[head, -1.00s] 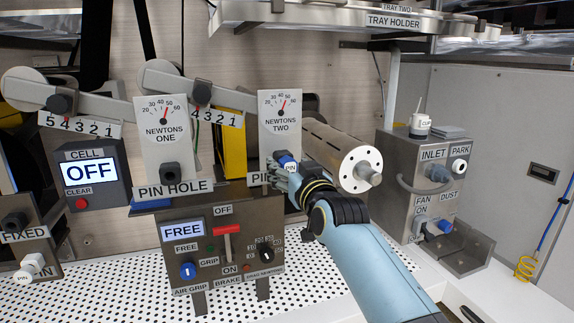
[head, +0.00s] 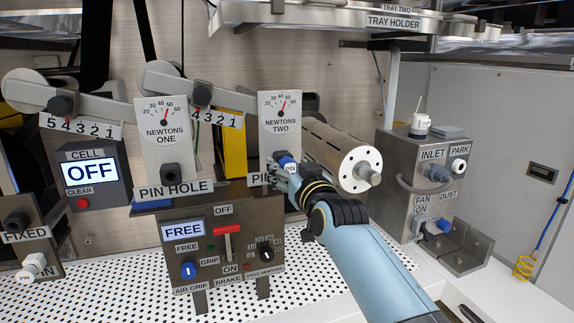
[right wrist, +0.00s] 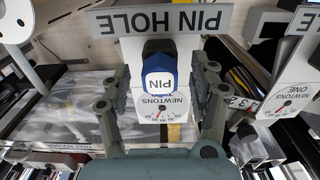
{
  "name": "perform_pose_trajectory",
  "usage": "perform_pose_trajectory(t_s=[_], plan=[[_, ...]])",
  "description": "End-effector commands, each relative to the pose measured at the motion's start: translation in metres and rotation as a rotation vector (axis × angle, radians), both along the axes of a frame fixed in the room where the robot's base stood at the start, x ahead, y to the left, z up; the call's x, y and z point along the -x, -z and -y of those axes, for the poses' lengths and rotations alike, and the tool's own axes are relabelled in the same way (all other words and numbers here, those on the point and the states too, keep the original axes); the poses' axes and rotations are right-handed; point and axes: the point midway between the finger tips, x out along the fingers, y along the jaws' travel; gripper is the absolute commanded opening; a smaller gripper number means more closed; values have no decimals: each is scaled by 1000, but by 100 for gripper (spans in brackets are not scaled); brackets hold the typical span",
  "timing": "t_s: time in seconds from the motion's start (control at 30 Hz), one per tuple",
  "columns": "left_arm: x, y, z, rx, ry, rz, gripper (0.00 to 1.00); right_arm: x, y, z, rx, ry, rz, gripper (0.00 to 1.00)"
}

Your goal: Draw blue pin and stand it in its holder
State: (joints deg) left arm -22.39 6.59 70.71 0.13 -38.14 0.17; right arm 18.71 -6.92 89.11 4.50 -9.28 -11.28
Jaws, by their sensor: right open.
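The blue pin (head: 285,160), with a white "PIN" label, sits in the pin hole under the "NEWTONS TWO" dial plate (head: 280,112). In the right wrist view the blue pin (right wrist: 159,78) stands between the fingers of my right gripper (right wrist: 159,92), which are spread on both sides of it with gaps showing. My right gripper (head: 281,174) partly covers the pin hole label in the head view. A second pin hole (head: 170,174), under "NEWTONS ONE", holds no blue pin. A white pin (head: 33,263) is in a bracket at lower left. My left gripper is out of view.
A control box (head: 228,250) reading "FREE" stands below the dials on a perforated white table (head: 335,284). A metal roller (head: 350,165) juts out right of the pin. A box labelled "INLET" (head: 420,180) stands further right. A tray holder (head: 330,18) hangs above.

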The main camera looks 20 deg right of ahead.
Motion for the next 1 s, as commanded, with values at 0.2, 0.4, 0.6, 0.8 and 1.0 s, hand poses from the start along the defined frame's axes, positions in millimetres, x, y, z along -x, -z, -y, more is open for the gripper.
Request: perform_pose_trajectory(t_s=[0.2,0.4,0.6,0.8,1.0], plan=[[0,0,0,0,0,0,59,0,1,0,0,0,-1,52],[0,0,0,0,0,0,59,0,1,0,0,0,0,26],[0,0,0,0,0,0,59,0,1,0,0,0,0,0],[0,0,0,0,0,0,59,0,0,0,-1,0,0,0],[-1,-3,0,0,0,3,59,7,0,0,-1,0,0,0]])
